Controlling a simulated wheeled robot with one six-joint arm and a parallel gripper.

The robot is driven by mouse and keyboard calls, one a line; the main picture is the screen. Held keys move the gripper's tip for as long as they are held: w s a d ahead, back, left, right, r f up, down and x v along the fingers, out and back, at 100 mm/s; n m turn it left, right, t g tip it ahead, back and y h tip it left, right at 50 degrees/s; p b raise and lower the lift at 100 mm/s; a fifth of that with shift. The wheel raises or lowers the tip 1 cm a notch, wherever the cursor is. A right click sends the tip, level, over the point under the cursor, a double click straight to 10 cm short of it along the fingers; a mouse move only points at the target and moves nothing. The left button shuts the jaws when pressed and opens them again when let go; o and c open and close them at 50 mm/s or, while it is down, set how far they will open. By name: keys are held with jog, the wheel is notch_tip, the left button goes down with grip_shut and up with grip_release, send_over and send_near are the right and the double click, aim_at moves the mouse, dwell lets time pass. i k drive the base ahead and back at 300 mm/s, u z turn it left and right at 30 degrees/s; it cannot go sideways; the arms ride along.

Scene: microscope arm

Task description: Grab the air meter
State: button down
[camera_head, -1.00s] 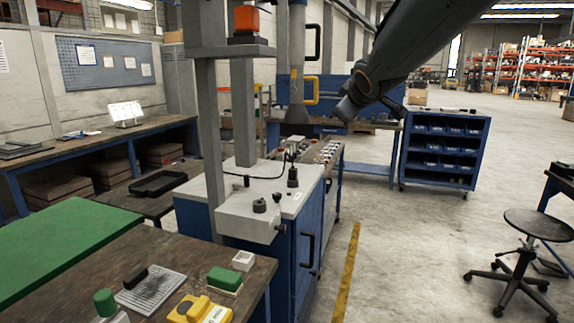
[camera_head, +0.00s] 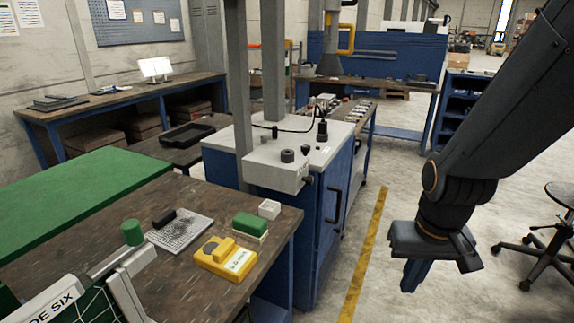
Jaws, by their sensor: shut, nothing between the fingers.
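A yellow device with a pale printed label, which looks like the air meter (camera_head: 225,258), lies on the dark wooden workbench (camera_head: 215,292) near its right end. Its label is too small to read. My gripper (camera_head: 415,276) hangs at the end of my dark arm at the right of the picture, over the floor. It points down, is shut and holds nothing. It is well to the right of the yellow device, apart from it and beyond the bench edge.
A green-topped block (camera_head: 250,226), a small white box (camera_head: 269,209) and a grey gridded plate (camera_head: 180,231) are near the yellow device. A white stand with a green knob (camera_head: 132,232) is left of it. A blue cabinet (camera_head: 320,215) stands behind the bench. A stool (camera_head: 555,230) is at right.

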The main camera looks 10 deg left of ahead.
aim_at(230, 261)
jog(key=u, duration=1.65)
jog(key=i, duration=0.1)
jog(key=z, duration=0.3)
jog(key=k, duration=0.5)
jog(key=z, duration=0.85)
jog(key=i, duration=0.9)
jog(key=u, duration=1.8)
